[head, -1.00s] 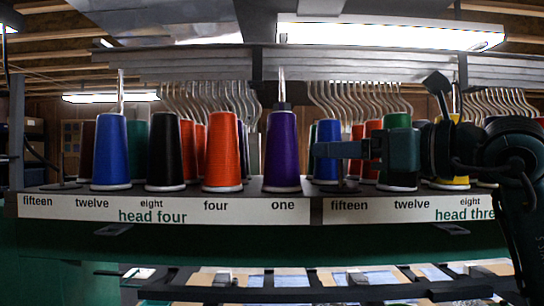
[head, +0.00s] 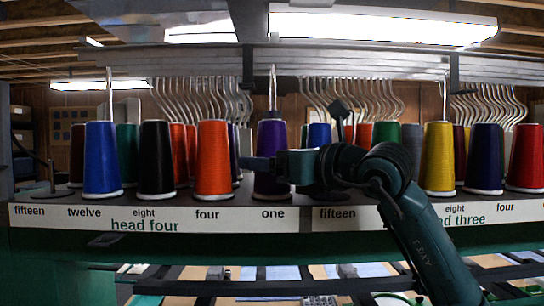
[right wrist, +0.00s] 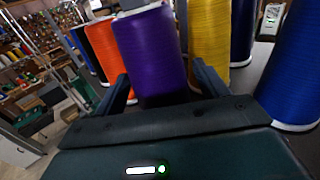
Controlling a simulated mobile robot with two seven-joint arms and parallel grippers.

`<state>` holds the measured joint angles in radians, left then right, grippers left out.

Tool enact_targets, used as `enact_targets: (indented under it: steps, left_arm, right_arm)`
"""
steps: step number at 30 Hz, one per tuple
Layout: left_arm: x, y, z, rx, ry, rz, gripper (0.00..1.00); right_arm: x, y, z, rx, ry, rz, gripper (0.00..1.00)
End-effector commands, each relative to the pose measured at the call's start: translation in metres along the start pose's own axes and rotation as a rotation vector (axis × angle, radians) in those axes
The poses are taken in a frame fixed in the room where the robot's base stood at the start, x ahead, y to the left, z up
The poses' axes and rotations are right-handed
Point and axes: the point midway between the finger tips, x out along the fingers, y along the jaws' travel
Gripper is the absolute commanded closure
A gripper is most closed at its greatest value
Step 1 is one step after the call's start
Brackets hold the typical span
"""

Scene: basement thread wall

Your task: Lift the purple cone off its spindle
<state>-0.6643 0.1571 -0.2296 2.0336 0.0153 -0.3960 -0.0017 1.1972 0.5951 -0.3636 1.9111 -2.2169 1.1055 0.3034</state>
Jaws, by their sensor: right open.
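The purple cone (head: 271,135) stands upright on its spindle above the label "one"; the spindle's metal tip shows above it. My right gripper (head: 247,163) reaches in from the right, and its finger crosses in front of the cone's lower half. In the right wrist view the purple cone (right wrist: 150,50) stands between the two spread fingers of my right gripper (right wrist: 160,72). The jaws are open, with a finger on each side of the cone. Whether a finger touches it I cannot tell. The cone's base is partly hidden. My left gripper is not in view.
An orange cone (head: 213,160) stands close left of the purple one, then black (head: 156,160) and blue (head: 101,160) cones. A yellow cone (head: 438,158) stands further right. Bent metal hooks (head: 365,100) hang behind. The labelled shelf edge (head: 150,217) runs along the front.

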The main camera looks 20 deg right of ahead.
Motion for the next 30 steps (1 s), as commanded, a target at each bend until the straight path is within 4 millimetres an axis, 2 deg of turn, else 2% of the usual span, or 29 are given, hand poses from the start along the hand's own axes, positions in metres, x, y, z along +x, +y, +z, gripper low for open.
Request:
enact_targets:
  steps: [5, 23, 30]
  left_arm:
    - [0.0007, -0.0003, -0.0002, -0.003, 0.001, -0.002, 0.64]
    - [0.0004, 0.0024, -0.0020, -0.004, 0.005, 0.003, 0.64]
    - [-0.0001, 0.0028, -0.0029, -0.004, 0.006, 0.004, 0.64]
  right_arm:
    - [-0.0001, -0.0001, -0.0006, 0.000, 0.000, 0.000, 0.29]
    - [-0.0005, -0.0002, -0.0003, 0.001, 0.000, 0.000, 0.78]
    - [-0.0009, -0.0005, 0.0014, 0.000, -0.002, 0.000, 0.79]
